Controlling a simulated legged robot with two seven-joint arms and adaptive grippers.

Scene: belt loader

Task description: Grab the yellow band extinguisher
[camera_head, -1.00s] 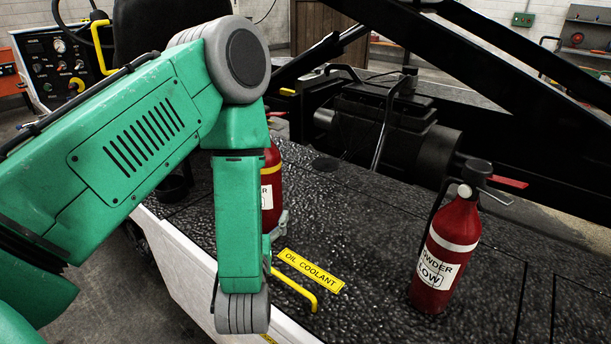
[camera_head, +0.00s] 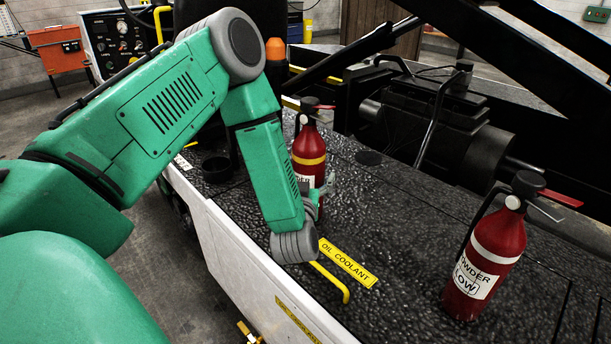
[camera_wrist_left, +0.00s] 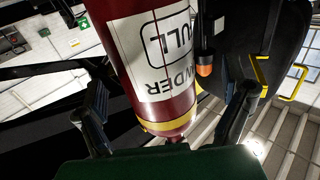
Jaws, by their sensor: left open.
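The yellow band extinguisher (camera_head: 309,145) is red with a yellow band and a white label. It stands upright on the black textured deck in the head view, partly hidden by my left arm. My left gripper (camera_head: 322,190) is beside its lower body at the right. In the left wrist view the extinguisher (camera_wrist_left: 155,70) appears upside down, with "FULL" on its label, between the two open fingers of my left gripper (camera_wrist_left: 165,115). Whether the fingers touch it I cannot tell. My right gripper is not in view.
A white-band extinguisher (camera_head: 488,258), labelled "LOW", stands at the right of the deck (camera_head: 400,230). A yellow handle (camera_head: 330,283) and an "OIL COOLANT" plate (camera_head: 347,262) lie near my wrist. Black machinery (camera_head: 440,130) is behind. A black cup-like part (camera_head: 217,168) is left.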

